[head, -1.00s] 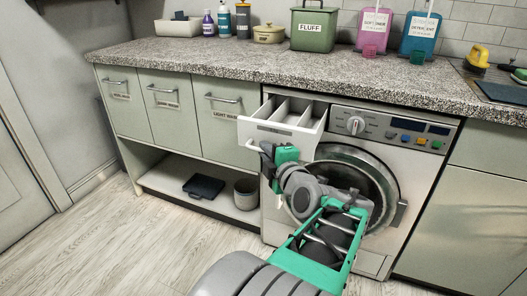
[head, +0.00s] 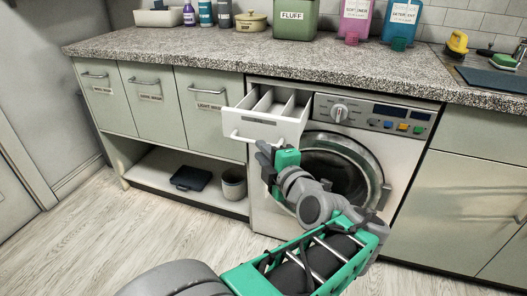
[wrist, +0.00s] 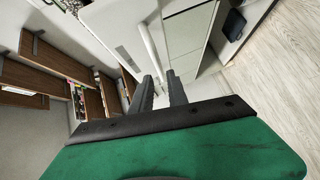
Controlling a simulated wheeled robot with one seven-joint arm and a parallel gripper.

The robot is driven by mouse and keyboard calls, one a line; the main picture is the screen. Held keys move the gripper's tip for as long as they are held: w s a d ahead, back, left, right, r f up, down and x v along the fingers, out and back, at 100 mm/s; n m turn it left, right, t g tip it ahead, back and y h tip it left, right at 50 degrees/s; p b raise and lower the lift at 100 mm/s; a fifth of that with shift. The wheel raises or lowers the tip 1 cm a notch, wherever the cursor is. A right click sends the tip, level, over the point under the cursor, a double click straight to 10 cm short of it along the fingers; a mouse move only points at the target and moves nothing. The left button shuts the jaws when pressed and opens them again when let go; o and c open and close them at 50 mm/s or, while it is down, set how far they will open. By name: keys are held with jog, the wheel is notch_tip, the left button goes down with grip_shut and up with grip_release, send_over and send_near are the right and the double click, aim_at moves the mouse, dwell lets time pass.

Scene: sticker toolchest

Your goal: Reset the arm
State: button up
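The white detergent drawer (head: 258,129) of the washing machine is pulled out, showing its divided inside. Its bar handle (head: 240,137) runs along the front. My gripper (head: 261,150) is at the right part of the handle, in front of and below the drawer front. In the wrist view my gripper's two fingers (wrist: 162,86) stand a little apart with a narrow gap between them. The white handle (wrist: 149,45) runs toward that gap, and I cannot tell whether it touches a finger. The rest of my arm bends in front of the washer door.
The washer's round door (head: 345,165) is close behind my arm. The speckled countertop (head: 200,50) above holds a green "FLUFF" bin (head: 293,20) and bottles. A low shelf at left holds a dark box (head: 190,178) and a grey pot (head: 233,183). The floor at left is clear.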

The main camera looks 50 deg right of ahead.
jog(key=shift+s+a, duration=0.2)
jog(key=shift+s, duration=0.15)
jog(key=shift+w, duration=0.1)
jog(key=w+a+r+m+g+y+p, duration=0.1)
jog(key=w+a+r+g+y+p, duration=0.15)
jog(key=a+p, duration=0.45)
jog(key=w+a+r+m+g+y+p, duration=0.1)
jog(key=w+a+r+g+y+p, duration=0.15)
jog(key=a+p, duration=0.45)
jog(key=w+a+r+m+g+y+p, duration=0.1)
jog(key=w+a+g+y+p, duration=0.15)
jog(key=a+p, duration=0.4)
jog(key=s+a+r+m+g+p, duration=0.2)
jog(key=s+a+r+m+p, duration=0.1)
jog(key=r+p, duration=0.4)
jog(key=s+a+r+m+g+h+p, duration=0.1)
jog(key=s+a+r+m+g+p, duration=0.1)
jog(key=a+r+m+p, duration=0.3)
jog(key=s+r+m+p, duration=0.1)
jog(key=p, duration=0.2)
jog(key=shift+s+a+r, duration=0.15)
jog(key=shift+s+r, duration=0.25)
